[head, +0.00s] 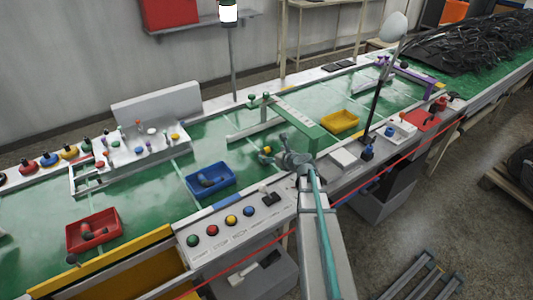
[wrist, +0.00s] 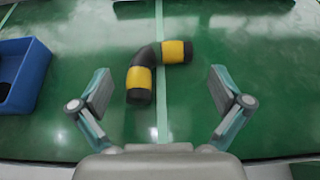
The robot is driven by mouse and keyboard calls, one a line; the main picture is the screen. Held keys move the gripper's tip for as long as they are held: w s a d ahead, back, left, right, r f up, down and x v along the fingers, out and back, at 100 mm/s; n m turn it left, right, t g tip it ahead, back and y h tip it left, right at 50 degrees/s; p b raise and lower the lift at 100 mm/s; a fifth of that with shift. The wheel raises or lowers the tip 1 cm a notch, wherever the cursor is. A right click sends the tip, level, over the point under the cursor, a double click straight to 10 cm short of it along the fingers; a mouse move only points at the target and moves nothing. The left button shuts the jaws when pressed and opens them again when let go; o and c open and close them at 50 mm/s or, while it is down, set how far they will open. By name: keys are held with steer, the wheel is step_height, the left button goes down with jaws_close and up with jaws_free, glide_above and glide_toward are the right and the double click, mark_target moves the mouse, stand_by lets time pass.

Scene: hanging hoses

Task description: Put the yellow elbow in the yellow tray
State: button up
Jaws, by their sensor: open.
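The yellow elbow (wrist: 146,76) is a bent black hose piece with two yellow bands. It lies on the green work surface in the wrist view, between and ahead of my open fingers. In the head view the elbow (head: 266,150) shows as a small yellow and dark spot just beyond my gripper (head: 281,160). In the wrist view my gripper (wrist: 160,101) is wide open and empty, with a finger on each side of the elbow's near end. The yellow tray (head: 340,121) stands on the green surface to the right of my gripper in the head view and looks empty.
A blue tray (head: 210,180) holding a dark piece stands left of my gripper; its edge (wrist: 28,78) shows in the wrist view. A green frame (head: 290,122) stands behind my gripper, towards the yellow tray. A red tray (head: 94,230) is further left. A button panel (head: 232,222) lies in front.

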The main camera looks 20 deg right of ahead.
steer(key=v, duration=0.5)
steer(key=shift+s, duration=0.2)
steer(key=shift+c, duration=0.3)
steer(key=shift+s+r, duration=0.15)
steer(key=shift+c, duration=1.3)
steer(key=shift+d, duration=0.1)
steer(key=c, duration=0.5)
steer(key=shift+o, duration=0.2)
